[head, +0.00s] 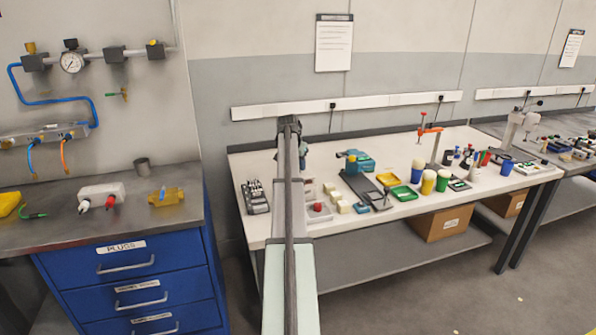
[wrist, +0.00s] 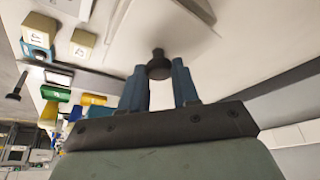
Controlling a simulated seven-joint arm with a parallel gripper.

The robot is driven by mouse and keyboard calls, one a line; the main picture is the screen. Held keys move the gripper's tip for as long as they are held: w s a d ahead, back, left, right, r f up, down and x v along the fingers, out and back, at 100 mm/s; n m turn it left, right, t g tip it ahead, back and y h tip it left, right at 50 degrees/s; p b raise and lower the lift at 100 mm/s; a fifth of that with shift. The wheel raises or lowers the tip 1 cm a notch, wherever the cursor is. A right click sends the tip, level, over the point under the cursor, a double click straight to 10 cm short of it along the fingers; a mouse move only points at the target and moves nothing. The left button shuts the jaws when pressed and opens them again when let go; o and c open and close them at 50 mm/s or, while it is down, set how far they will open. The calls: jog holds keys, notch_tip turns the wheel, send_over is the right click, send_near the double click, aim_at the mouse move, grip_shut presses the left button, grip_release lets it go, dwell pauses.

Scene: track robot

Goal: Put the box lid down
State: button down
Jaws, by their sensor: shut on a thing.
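In the wrist view, my gripper (wrist: 160,85) has its two blue fingers closed around a dark round knob (wrist: 158,65). The knob appears to belong to the box lid (wrist: 185,30), a pale, flat piece behind it. The lid's full outline is cut off by the top of the frame, and I cannot tell whether it touches anything beneath. In the head view my arm runs up the middle and hides most of the gripper and the lid.
The white workbench (head: 250,222) holds several items. A grey rack (head: 255,197) stands left of my arm. To the right are a green tray (head: 404,193), a yellow cup (head: 428,182) and a red-handled clamp (head: 430,135). A blue drawer cabinet (head: 135,280) stands at the left.

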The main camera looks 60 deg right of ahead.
notch_tip(320, 180, up, 7)
jog(key=shift+w+f, duration=0.1)
jog(key=shift+f, duration=0.1)
jog(key=a+f+n+t+y, duration=0.2)
jog(key=a+f+n, duration=0.2)
jog(key=a+n, duration=0.6)
jog(key=a+f+n+t+y, duration=0.25)
jog(key=a+n, duration=0.55)
jog(key=a, duration=0.4)
jog(key=shift+w+f, duration=0.15)
jog(key=shift+f, duration=2.3)
jog(key=shift+w+f, duration=0.15)
jog(key=shift+f, duration=2.25)
jog(key=shift+f, duration=0.15)
jog(key=c, duration=0.8)
grip_release()
